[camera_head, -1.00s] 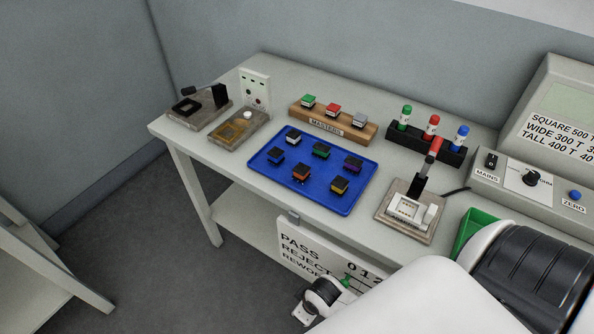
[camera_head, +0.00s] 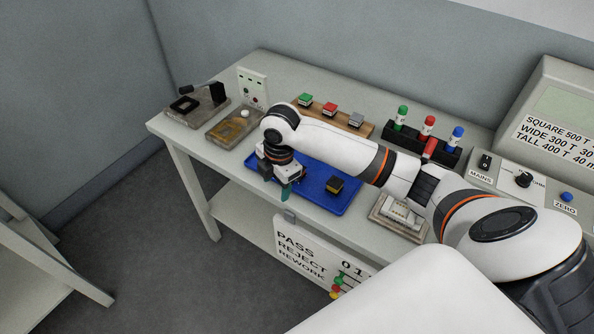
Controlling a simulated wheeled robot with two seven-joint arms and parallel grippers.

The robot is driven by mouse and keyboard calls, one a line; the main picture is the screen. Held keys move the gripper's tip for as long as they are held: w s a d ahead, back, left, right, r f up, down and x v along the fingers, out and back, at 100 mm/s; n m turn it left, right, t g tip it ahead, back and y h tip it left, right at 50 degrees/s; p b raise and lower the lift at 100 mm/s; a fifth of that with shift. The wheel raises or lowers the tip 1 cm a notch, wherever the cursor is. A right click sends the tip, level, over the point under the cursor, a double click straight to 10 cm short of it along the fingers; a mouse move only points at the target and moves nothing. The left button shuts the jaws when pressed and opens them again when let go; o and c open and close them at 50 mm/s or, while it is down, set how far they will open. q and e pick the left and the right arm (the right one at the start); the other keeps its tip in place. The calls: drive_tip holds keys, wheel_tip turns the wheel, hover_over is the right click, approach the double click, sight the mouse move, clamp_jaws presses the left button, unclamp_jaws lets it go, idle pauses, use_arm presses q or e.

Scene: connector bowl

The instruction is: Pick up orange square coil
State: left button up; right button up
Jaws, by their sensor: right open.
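My right arm reaches in from the right across the bench. Its gripper (camera_head: 277,182) is open and points down over the left front part of the blue tray (camera_head: 313,183). The orange square coil is hidden behind this gripper and wrist, so I cannot tell whether it lies between the fingers. One dark coil with a yellow band (camera_head: 335,185) shows on the tray, to the right of the gripper. The other coils on the tray are covered by my arm. My left gripper is not in view.
The wooden masters rack (camera_head: 356,124) with green, red and grey blocks stands behind my arm. A black holder (camera_head: 445,157) with coloured-capped markers and a white fixture (camera_head: 400,215) lie to the right. Two small fixtures (camera_head: 200,110) sit at the back left.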

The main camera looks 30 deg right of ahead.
drive_tip(key=w+d+r+n+g, duration=0.1)
drive_tip(key=w+d+r+n, duration=0.2)
drive_tip(key=d+r, duration=0.6)
drive_tip(key=shift+h, duration=0.4)
drive_tip(key=f, duration=0.1)
drive_tip(key=f+p, duration=0.1)
drive_tip(key=f, duration=0.3)
drive_tip(key=shift+a, duration=0.35)
drive_tip(key=shift+a+f+p, duration=0.15)
drive_tip(key=shift+f+p, duration=0.8)
drive_tip(key=shift+f, duration=1.8)
drive_tip(key=c, duration=1.1)
